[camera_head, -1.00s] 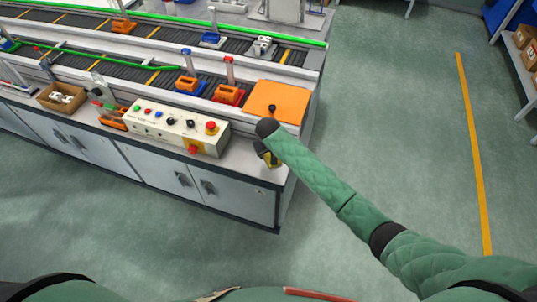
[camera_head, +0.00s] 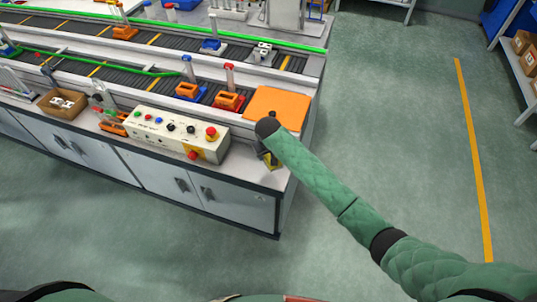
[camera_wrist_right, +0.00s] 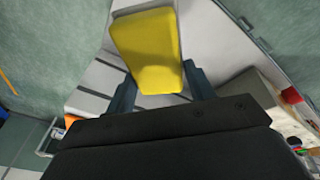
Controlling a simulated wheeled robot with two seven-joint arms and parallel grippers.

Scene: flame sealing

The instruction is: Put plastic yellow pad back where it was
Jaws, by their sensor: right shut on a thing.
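The yellow plastic pad (camera_wrist_right: 148,48) is held between the two fingers of my right gripper (camera_wrist_right: 160,95) in the right wrist view. My right gripper (camera_head: 268,157) is shut on it over the right front corner of the worktop in the head view. There the pad is mostly hidden by my arm and gripper, so I cannot tell whether it touches the worktop. My left gripper is not in view.
An orange plate (camera_head: 277,107) lies on the worktop's right end, just behind my right gripper. A control box with buttons (camera_head: 172,135) stands to its left. Conveyors with small orange, blue and red fixtures run behind. Open floor (camera_head: 390,120) lies to the right.

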